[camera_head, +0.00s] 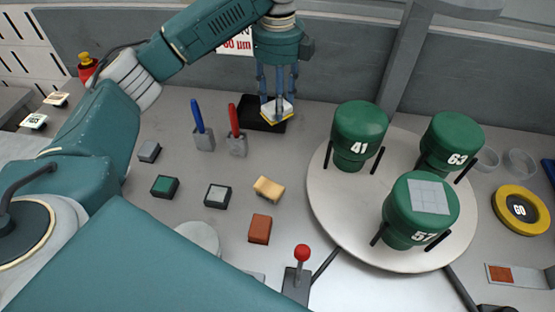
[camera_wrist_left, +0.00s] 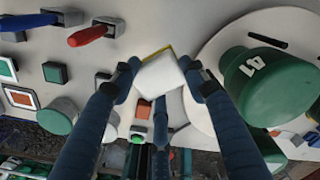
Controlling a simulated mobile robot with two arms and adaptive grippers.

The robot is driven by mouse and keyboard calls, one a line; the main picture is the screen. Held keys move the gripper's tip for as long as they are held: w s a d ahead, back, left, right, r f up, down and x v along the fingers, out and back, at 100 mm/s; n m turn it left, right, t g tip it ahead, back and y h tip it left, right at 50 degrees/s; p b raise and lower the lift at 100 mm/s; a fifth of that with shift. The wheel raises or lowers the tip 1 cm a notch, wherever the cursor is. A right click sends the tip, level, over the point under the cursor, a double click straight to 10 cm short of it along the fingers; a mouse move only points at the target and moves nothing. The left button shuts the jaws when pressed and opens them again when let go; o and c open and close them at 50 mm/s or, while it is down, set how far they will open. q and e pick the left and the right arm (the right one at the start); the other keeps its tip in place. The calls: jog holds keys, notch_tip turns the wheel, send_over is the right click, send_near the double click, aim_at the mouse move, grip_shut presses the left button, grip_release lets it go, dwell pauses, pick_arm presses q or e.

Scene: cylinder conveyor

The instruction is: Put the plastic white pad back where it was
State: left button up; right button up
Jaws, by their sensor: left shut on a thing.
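The white pad (camera_head: 283,108) has a yellow edge and sits between the fingertips of my left gripper (camera_head: 278,100), tilted. In the left wrist view the pad (camera_wrist_left: 159,74) shows between the fingers of the left gripper (camera_wrist_left: 160,80), which is shut on it. A flat black block (camera_head: 250,117) lies at the back of the table, below and behind the pad. I cannot tell whether the pad touches it. My right gripper is not in view.
A round white turntable (camera_head: 330,205) carries green cylinders 41 (camera_head: 357,132), 63 (camera_head: 452,140) and 57 (camera_head: 420,215). A blue-handled tool (camera_head: 197,115) and a red-handled tool (camera_head: 233,117) stand left of the black block. A yellow sponge-like block (camera_head: 268,188) and a red-knobbed lever (camera_head: 302,253) stand nearer.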

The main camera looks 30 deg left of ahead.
pick_arm(q)
notch_tip(320, 180, down, 18)
jog(key=p, duration=0.2)
jog(key=shift+f+p, duration=0.1)
jog(key=shift+p, duration=0.3)
jog(key=shift+d, duration=0.1)
jog(key=o, duration=1.2)
jog(key=shift+f, duration=0.1)
notch_tip(320, 180, up, 12)
jog(key=b, duration=0.2)
jog(key=shift+b, duration=0.3)
